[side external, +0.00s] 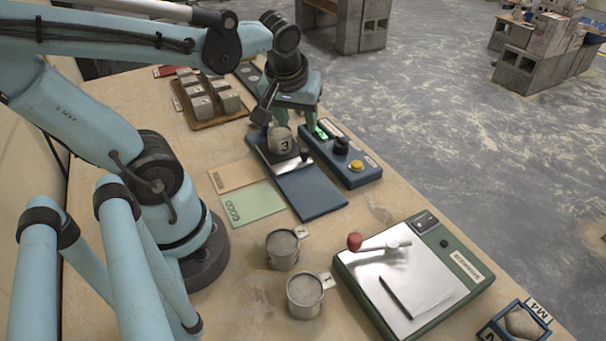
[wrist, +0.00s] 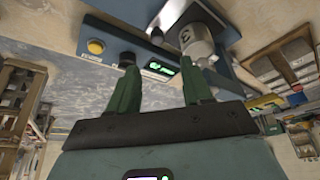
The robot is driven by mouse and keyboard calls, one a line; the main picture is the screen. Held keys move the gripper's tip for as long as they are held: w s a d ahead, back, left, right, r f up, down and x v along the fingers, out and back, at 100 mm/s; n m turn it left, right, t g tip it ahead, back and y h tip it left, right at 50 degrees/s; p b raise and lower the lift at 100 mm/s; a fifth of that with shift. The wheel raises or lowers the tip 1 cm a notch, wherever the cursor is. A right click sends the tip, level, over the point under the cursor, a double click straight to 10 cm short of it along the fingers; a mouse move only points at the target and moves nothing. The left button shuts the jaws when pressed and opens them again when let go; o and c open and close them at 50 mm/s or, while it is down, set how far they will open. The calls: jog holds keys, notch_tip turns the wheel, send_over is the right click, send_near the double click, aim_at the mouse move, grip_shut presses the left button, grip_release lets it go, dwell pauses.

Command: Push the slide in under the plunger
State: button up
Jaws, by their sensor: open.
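A grey tub marked 3 (side external: 281,141) stands upright on the metal slide (side external: 274,162) of a blue tester (side external: 313,193). The slide has a small black knob (side external: 305,156) at its front corner. In the wrist view the tub (wrist: 196,42) is just beyond my right-hand finger, with the slide plate (wrist: 172,14) and knob (wrist: 157,35) beside it. My gripper (side external: 288,118) is open and empty, above and behind the tub; its green fingers also show in the wrist view (wrist: 160,84). I cannot make out the plunger; my gripper covers that area.
A blue control box (side external: 350,172) with lit display, black knob and yellow button stands right of the tester. Two tubs (side external: 282,250) (side external: 304,294) and a green lever device (side external: 455,285) are nearer. A tray of cubes (side external: 207,122) is at back left. A green card (side external: 254,205) lies left.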

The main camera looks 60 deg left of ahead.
jog(key=shift+v, duration=0.85)
jog(key=w+d+m+t+h, duration=0.2)
jog(key=d+m+t+h, duration=0.1)
jog(key=d+m, duration=0.5)
jog(key=shift+w+f+m+t, duration=0.3)
jog(key=shift+w+m+t, duration=0.05)
jog(key=shift+m+t, duration=0.15)
jog(key=shift+a, duration=0.1)
dwell(0.4)
